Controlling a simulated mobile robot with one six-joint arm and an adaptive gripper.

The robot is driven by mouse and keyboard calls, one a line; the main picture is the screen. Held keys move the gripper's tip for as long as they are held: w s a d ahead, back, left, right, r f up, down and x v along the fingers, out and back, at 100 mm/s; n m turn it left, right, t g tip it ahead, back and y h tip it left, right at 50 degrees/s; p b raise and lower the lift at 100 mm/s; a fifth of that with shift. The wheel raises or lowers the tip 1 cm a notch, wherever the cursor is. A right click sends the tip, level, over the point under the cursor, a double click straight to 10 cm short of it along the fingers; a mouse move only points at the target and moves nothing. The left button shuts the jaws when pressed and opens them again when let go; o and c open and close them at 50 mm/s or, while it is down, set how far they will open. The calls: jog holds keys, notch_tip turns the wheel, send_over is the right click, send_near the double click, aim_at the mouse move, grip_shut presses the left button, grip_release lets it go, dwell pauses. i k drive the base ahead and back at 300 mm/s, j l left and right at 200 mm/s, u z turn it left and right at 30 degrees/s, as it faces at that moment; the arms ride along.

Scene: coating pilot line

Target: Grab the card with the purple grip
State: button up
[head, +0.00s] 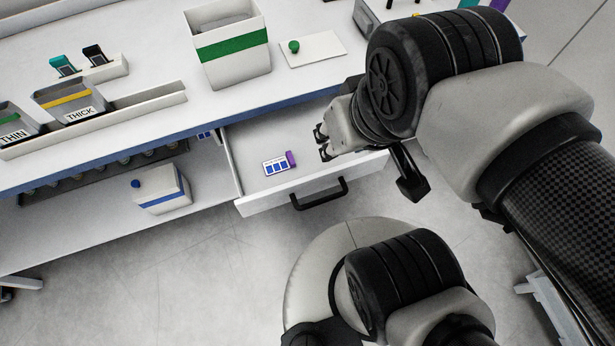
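The card (276,167) with a purple grip (292,159) lies flat inside the open white drawer (240,172). Its face is white with blue blocks, and the purple grip is at its right end. My gripper (321,143) is over the right part of the drawer, to the right of the card and apart from it. Its two dark fingertips point left and are spread with nothing between them. My wrist and arm hide the right side of the drawer.
The drawer's black handle (319,194) faces the floor side. On the bench stand a white bin with a green band (233,46), a white plate with a green knob (313,48), and bins labelled THIN (14,134) and THICK (80,114). A blue-banded box (161,190) sits on the lower shelf.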

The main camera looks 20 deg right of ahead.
aim_at(278, 164)
jog(key=i+l+u, duration=0.1)
jog(key=u, duration=0.3)
jog(key=l+u, duration=0.15)
jog(key=u, duration=0.25)
jog(key=l+u, duration=0.2)
jog(key=u, duration=0.2)
jog(key=i, duration=0.05)
